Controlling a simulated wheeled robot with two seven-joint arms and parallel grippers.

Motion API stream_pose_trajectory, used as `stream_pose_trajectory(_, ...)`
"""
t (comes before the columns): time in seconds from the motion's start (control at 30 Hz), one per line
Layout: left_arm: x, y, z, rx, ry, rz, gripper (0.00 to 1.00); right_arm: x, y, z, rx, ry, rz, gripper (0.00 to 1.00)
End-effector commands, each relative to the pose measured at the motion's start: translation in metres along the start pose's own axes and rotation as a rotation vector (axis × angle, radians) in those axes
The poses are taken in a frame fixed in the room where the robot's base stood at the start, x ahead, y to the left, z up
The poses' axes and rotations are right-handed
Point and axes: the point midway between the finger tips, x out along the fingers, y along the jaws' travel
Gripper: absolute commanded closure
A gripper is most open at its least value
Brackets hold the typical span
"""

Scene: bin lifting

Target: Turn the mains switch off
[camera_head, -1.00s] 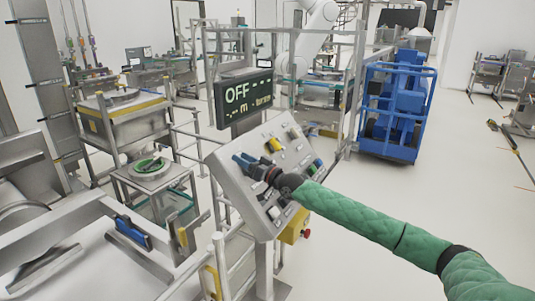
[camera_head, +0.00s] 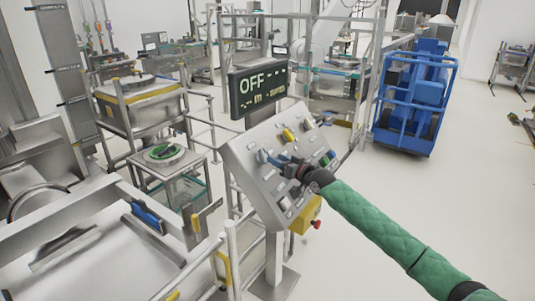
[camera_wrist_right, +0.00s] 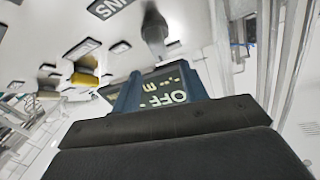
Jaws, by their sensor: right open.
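A grey slanted control panel (camera_head: 246,160) on a post carries several switches and knobs. The right wrist view shows the yellow switch (camera_wrist_right: 85,72), a dark knob (camera_wrist_right: 154,32) and labels on the panel, beside the open fingers. I cannot tell which control is the mains switch. My left gripper is out of view.
A display (camera_head: 258,92) reading OFF stands behind the panel. A yellow box with a red button (camera_head: 317,224) hangs below it. Metal rails and a steel machine are at left; a blue caged lift (camera_head: 415,100) stands behind right. The floor at right is clear.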

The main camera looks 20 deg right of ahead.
Motion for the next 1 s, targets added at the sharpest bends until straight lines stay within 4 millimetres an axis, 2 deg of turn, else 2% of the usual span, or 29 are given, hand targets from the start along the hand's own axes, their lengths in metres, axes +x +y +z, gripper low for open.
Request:
stream_pose_trajectory(0.23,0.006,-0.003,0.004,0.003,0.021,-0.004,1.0,0.013,-0.001,-0.002,-0.005,-0.006,0.0,0.56)
stream_pose_trajectory(0.53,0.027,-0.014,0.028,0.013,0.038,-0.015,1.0,0.051,-0.001,-0.002,-0.005,-0.005,0.0,0.56)
stream_pose_trajectory(0.7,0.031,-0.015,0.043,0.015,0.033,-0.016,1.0,0.068,0.0,-0.001,-0.005,-0.007,0.001,0.56)
stream_pose_trajectory(1.0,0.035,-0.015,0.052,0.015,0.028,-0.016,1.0,0.078,0.0,0.002,-0.006,-0.006,0.001,0.56)
